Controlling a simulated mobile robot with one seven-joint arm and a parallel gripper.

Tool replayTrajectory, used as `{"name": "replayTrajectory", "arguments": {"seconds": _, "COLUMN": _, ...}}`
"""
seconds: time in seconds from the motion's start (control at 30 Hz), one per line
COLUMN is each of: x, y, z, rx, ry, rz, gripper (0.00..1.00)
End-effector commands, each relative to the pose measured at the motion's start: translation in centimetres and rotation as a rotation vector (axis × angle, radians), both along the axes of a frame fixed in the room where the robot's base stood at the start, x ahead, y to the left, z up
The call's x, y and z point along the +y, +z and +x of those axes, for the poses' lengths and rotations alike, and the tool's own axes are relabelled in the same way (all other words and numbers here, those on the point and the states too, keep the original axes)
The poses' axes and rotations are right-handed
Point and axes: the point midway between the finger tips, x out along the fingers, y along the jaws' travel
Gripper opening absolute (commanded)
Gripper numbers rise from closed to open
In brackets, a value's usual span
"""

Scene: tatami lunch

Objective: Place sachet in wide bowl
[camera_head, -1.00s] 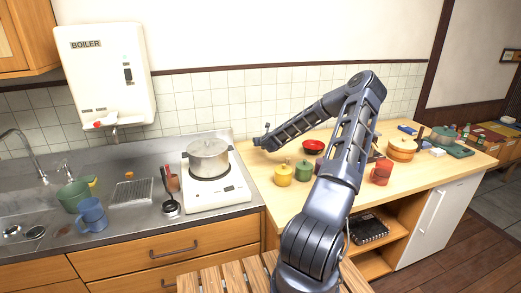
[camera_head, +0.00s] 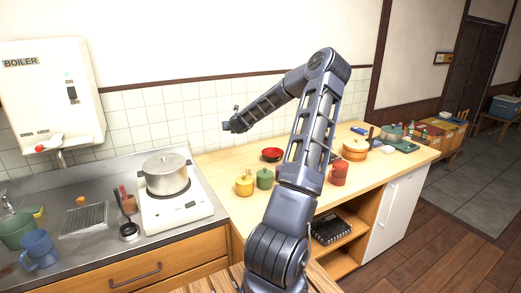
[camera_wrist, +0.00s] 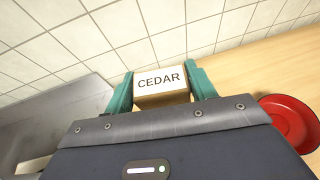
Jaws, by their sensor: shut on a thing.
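My gripper (camera_wrist: 160,88) is shut on a small box-shaped sachet (camera_wrist: 162,84). The sachet has a white face reading CEDAR and tan sides, and sits between two green fingers. In the head view my gripper (camera_head: 230,125) is raised in front of the tiled wall, above the left part of the wooden counter; the sachet is too small to make out there. The red bowl (camera_head: 271,155), wide and shallow, stands on the counter to the right of and below my gripper. Part of the red bowl also shows at the right edge of the wrist view (camera_wrist: 291,122).
A yellow pot (camera_head: 244,187) and a green pot (camera_head: 264,179) stand in front of the red bowl. A steel pot (camera_head: 166,175) sits on the white stove (camera_head: 190,208) at left. A red mug (camera_head: 339,174) and an orange pot (camera_head: 355,151) stand further right.

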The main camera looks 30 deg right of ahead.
Motion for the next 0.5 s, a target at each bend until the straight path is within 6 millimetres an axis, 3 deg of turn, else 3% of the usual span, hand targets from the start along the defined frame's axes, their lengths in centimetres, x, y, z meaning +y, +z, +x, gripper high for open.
{"name": "replayTrajectory", "arguments": {"seconds": 0.03, "x": -2.5, "y": 0.5, "z": -0.5, "rx": -0.001, "ry": -0.029, "rz": -0.001, "gripper": 0.34}}
{"name": "replayTrajectory", "arguments": {"seconds": 0.1, "x": -5.5, "y": 1.1, "z": -1.3, "rx": -0.002, "ry": -0.065, "rz": -0.003, "gripper": 0.34}}
{"name": "replayTrajectory", "arguments": {"seconds": 0.3, "x": -13.2, "y": 2.7, "z": -3.8, "rx": -0.001, "ry": -0.157, "rz": -0.002, "gripper": 0.34}}
{"name": "replayTrajectory", "arguments": {"seconds": 0.5, "x": -18.2, "y": 3.8, "z": -6.0, "rx": -0.001, "ry": -0.22, "rz": 0.0, "gripper": 0.34}}
